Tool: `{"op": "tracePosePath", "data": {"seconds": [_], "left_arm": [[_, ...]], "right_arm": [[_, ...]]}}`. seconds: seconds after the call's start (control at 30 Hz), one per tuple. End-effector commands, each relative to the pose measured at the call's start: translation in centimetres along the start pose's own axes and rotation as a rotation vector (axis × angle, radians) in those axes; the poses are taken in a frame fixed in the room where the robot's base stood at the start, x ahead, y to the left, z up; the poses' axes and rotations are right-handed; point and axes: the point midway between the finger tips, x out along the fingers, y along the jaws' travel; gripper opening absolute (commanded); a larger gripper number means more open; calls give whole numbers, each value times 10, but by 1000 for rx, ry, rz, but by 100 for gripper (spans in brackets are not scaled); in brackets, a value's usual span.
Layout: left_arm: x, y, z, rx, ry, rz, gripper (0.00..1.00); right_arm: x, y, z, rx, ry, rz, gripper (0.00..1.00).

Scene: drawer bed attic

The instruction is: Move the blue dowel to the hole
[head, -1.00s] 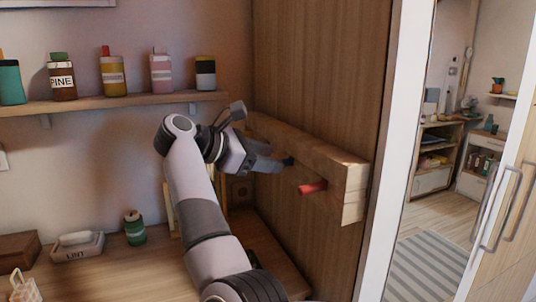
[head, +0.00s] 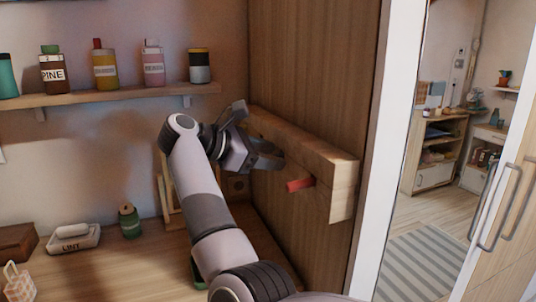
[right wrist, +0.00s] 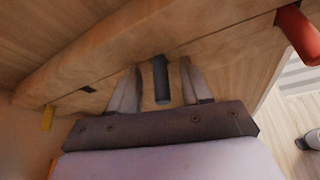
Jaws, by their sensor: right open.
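The blue dowel (right wrist: 161,82), dark blue-grey, sticks out of the wooden rail in the right wrist view. My right gripper (right wrist: 160,66) is open, with one finger on each side of the dowel and a gap showing on both sides. In the head view my right gripper (head: 270,156) is at the rail's front face and hides the blue dowel. A small dark hole (right wrist: 87,89) shows in the rail, left of the gripper in the right wrist view. My left gripper is not in view.
The wooden rail (head: 342,178) is fixed to the tall panel. A red dowel (head: 301,184) sticks out right of the gripper; a yellow dowel (right wrist: 47,117) is at the far left in the wrist view. A shelf (head: 120,97) with bottles is at the left.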

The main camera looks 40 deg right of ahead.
Motion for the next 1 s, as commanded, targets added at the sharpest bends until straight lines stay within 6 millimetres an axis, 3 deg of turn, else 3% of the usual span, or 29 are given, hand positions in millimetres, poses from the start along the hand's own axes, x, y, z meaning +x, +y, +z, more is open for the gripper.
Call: {"op": "tracePosePath", "data": {"seconds": [0.03,0.17,0.3,0.33,0.4,1.0], "left_arm": [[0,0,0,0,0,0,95],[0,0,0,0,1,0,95],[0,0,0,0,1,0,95],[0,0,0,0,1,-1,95],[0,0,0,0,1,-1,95],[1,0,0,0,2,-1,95]], "right_arm": [[0,0,0,0,0,0,42],[0,0,0,-1,0,0,0],[0,0,0,0,0,0,0],[0,0,0,0,0,0,15],[0,0,0,0,0,0,0],[-13,0,-5,-1,1,1,0]]}}
